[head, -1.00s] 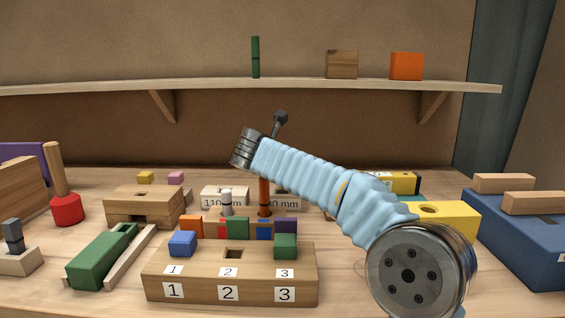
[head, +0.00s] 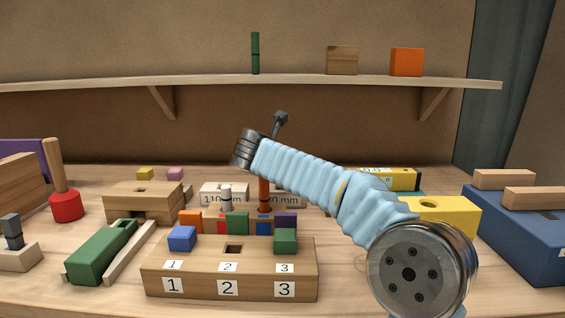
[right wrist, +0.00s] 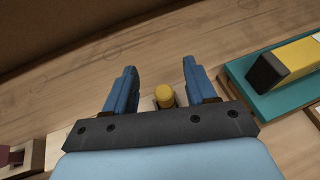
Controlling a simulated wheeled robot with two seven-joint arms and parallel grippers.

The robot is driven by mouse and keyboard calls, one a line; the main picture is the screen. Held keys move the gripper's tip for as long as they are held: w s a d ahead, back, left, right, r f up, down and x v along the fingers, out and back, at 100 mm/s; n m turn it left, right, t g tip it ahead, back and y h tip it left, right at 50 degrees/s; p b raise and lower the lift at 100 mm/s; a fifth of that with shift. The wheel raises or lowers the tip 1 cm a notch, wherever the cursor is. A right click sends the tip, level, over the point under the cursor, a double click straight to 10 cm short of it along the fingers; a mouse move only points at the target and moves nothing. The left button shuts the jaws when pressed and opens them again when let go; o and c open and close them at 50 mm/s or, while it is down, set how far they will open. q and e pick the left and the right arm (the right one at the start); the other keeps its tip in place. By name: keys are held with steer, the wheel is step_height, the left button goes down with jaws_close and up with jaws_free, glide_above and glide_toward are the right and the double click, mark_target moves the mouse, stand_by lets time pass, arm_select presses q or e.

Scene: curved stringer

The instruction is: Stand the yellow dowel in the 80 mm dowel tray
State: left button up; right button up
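In the right wrist view the yellow dowel (right wrist: 165,96) is seen almost end-on, with a pale block at its foot. My right gripper (right wrist: 160,75) is open, with its two blue fingers on either side of the dowel and a gap on each side. In the head view my right arm hides the dowel and my right gripper. The 80 mm dowel tray (head: 291,201) stands mid-table, its label partly covered by my arm. An orange-red dowel (head: 264,190) stands by it. The 110 mm tray (head: 213,190) is to its left. My left gripper is not in view.
A numbered wooden block (head: 200,280) with coloured cubes is in front of the trays. A yellow block (head: 445,215) and a blue box (head: 520,235) are on the right. A teal base (right wrist: 262,95) with a yellow-and-black piece lies right of my right gripper. A shelf (head: 200,84) spans the back.

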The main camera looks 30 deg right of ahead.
steer(key=shift+f, duration=0.1)
steer(key=v, duration=1.4)
steer(key=shift+a, duration=0.1)
